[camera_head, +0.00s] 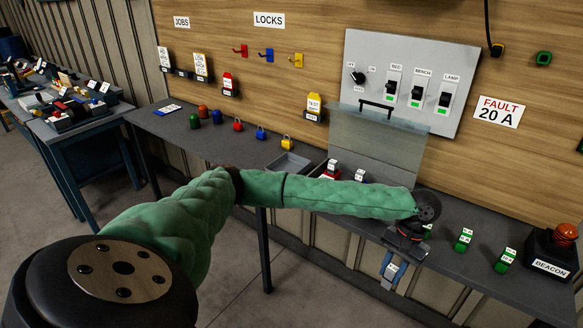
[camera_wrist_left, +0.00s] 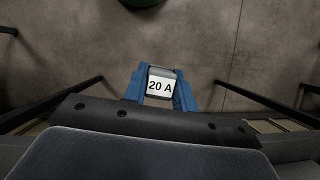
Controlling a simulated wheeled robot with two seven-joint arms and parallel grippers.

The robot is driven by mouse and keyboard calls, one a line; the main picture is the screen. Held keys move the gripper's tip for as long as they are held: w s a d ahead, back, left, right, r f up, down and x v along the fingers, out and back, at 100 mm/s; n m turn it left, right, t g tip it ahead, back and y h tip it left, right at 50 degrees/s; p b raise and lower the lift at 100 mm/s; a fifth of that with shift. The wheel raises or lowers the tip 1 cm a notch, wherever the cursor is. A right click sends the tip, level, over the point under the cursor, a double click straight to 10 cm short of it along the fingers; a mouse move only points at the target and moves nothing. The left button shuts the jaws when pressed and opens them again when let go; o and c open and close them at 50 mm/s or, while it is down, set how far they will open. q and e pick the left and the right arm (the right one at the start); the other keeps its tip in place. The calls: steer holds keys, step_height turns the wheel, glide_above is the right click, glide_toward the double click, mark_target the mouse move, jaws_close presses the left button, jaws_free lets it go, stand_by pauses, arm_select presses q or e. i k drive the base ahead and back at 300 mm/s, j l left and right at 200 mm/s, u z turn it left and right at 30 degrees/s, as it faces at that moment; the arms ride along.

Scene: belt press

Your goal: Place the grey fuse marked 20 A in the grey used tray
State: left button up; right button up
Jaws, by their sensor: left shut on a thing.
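The grey fuse marked 20 A (camera_wrist_left: 160,86) is held between the blue fingers of my left gripper (camera_wrist_left: 158,92), its label facing the wrist camera. In the head view my left gripper (camera_head: 393,270) points down at the front edge of the bench, right of the middle. The fuse shows there as a small pale label (camera_head: 391,271) between the fingers. Floor shows beneath the fuse in the wrist view. A grey tray (camera_head: 289,164), seemingly the used tray, lies on the bench well to the left of the gripper, beyond my forearm. My right gripper is out of view.
A clear panel (camera_head: 375,140) stands behind my forearm, below the switch board (camera_head: 411,82). Green fuses (camera_head: 463,240) (camera_head: 506,259) and a beacon (camera_head: 556,250) stand to the right. Coloured padlocks (camera_head: 261,133) stand left of the tray. My forearm hides part of the bench.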

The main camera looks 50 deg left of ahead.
mark_target(288, 170)
steer(key=i+u, duration=0.1)
steer(key=u, duration=0.3)
steer(key=i+u, duration=0.1)
steer(key=u, duration=0.3)
steer(key=i+l+u, duration=0.1)
steer(key=u, duration=0.3)
steer(key=i+l, duration=0.1)
steer(key=l, duration=0.1)
